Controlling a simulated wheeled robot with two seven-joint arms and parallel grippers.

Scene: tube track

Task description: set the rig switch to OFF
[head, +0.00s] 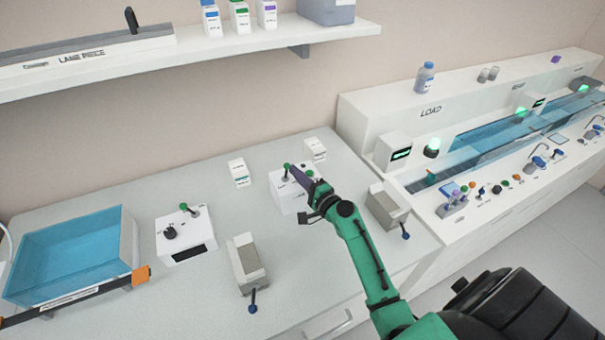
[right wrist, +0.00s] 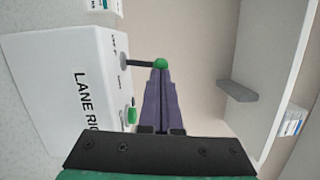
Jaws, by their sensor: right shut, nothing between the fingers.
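A white box lettered "LANE RIG", its last letters cut off by my gripper, (right wrist: 75,85) fills the left of the right wrist view. It is the small white box (head: 283,203) on the counter in the head view. A dark lever (right wrist: 140,63) with a green ball tip (right wrist: 160,64) sticks out of its top face, near small lettering too small to read. A green button or knob (right wrist: 132,115) sits lower on that face. My right gripper (right wrist: 160,74), with purple fingers, is shut and empty. Its tips are at the green ball, touching or nearly so. My left gripper is not in view.
A similar white box with a lever (head: 188,250) stands left on the counter. Grey-topped blocks (head: 245,262) (head: 385,207) stand in front and to the right. A blue tray (head: 70,255) is far left. A shelf (head: 200,58) hangs above; the LOAD bench (head: 375,100) is right.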

